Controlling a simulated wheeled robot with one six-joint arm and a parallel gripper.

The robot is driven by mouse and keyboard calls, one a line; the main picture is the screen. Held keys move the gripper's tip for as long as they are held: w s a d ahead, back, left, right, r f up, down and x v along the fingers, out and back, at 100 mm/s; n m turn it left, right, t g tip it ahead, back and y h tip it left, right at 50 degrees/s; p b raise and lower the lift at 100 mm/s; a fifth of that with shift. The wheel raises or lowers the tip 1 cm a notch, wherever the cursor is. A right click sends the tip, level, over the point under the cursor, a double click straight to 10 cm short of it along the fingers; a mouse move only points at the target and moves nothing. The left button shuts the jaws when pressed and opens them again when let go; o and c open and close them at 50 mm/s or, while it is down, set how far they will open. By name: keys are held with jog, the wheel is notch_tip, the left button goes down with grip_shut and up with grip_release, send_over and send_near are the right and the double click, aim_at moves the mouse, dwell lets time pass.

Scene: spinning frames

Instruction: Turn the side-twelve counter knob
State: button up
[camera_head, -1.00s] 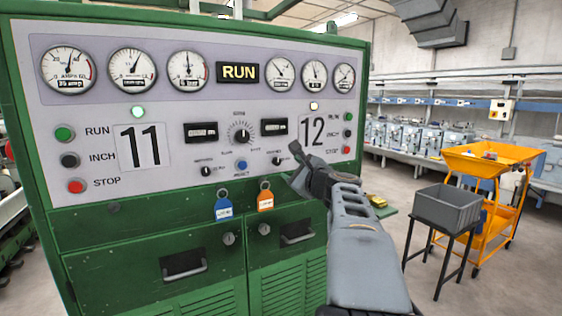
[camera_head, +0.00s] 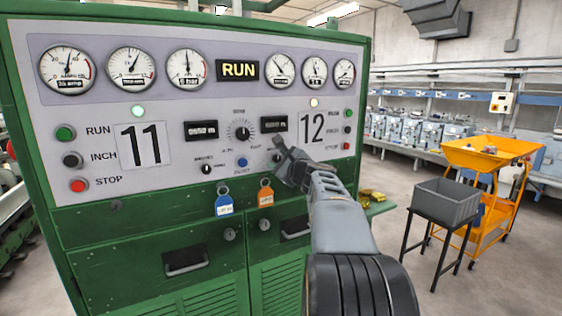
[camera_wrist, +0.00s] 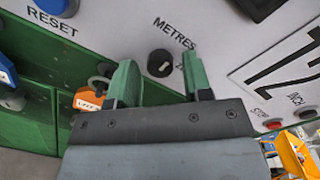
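The side-twelve counter knob (camera_wrist: 160,63) is a small black round knob with a pale pointer mark, under the METRES label in the wrist view. In the head view my gripper largely covers its place, below the side-twelve counter window (camera_head: 273,124) and left of the number 12 plate (camera_head: 319,129). My gripper (camera_head: 281,149) is at the panel's lower right. In the wrist view its two green-padded fingers (camera_wrist: 160,72) stand apart, one on each side of the knob's line, with nothing between them. The knob appears beyond the fingertips; contact is not visible.
A blue RESET button (camera_head: 242,162) and a large selector dial (camera_head: 240,131) sit left of my gripper. A blue tag (camera_head: 224,203) and an orange tag (camera_head: 266,196) hang below. A grey bin (camera_head: 446,203) and yellow cart (camera_head: 490,155) stand right; floor between is clear.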

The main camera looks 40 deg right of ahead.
jog(key=c, duration=0.8)
jog(key=shift+o, duration=0.2)
jog(key=m, duration=0.4)
jog(key=shift+m, duration=0.3)
jog(key=m, duration=0.4)
jog(key=shift+m+p, duration=0.3)
jog(key=shift+p, duration=0.05)
jog(key=m+p, duration=0.1)
jog(key=m, duration=0.3)
jog(key=shift+m+h, duration=0.3)
jog(key=shift+m, duration=0.1)
jog(key=shift+m+p, duration=1)
jog(key=shift+m, duration=1.2)
